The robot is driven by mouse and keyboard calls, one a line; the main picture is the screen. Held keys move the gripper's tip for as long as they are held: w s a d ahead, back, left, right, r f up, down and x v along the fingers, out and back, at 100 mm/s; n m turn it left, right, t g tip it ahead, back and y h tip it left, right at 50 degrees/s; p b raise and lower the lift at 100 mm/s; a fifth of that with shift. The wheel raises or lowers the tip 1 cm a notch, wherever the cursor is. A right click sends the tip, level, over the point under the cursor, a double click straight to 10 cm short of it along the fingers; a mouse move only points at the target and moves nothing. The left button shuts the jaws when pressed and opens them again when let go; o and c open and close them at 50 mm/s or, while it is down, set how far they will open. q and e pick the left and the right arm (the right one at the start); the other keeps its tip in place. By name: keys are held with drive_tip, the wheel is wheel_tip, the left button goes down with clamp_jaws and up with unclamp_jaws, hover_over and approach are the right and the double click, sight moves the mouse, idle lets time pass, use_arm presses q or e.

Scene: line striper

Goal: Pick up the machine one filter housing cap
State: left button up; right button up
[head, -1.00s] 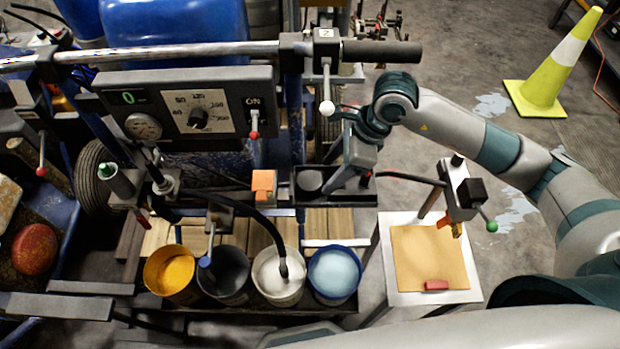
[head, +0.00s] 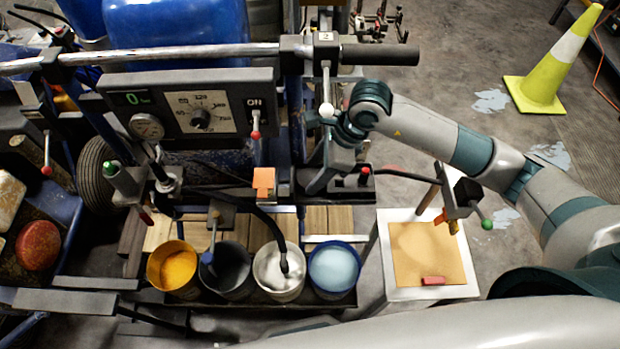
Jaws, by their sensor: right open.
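A black tray (head: 348,198) sits on the machine right of the orange block. A dark grey round piece, which looks like the filter housing cap (head: 306,177), lies in its left part and is largely covered by my gripper. My right gripper (head: 318,176) reaches down over the tray from the right, its jaws open at the round piece. I cannot tell whether a finger touches it. My left gripper is not in view.
A red knob (head: 364,176) stands at the tray's right end. A lever with a white ball (head: 326,110) hangs close to my gripper. Several paint buckets (head: 334,268) stand in front. An orange block (head: 263,183) is to the left.

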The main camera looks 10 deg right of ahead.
sight(311, 178)
drive_tip(key=shift+p+x, duration=0.3)
drive_tip(key=shift+x, duration=0.75)
drive_tip(key=shift+a+f, duration=0.2)
drive_tip(key=shift+f, duration=0.3)
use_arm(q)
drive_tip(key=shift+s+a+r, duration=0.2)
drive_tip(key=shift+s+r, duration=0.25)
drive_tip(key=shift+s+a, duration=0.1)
use_arm(e)
drive_tip(key=c, duration=0.7)
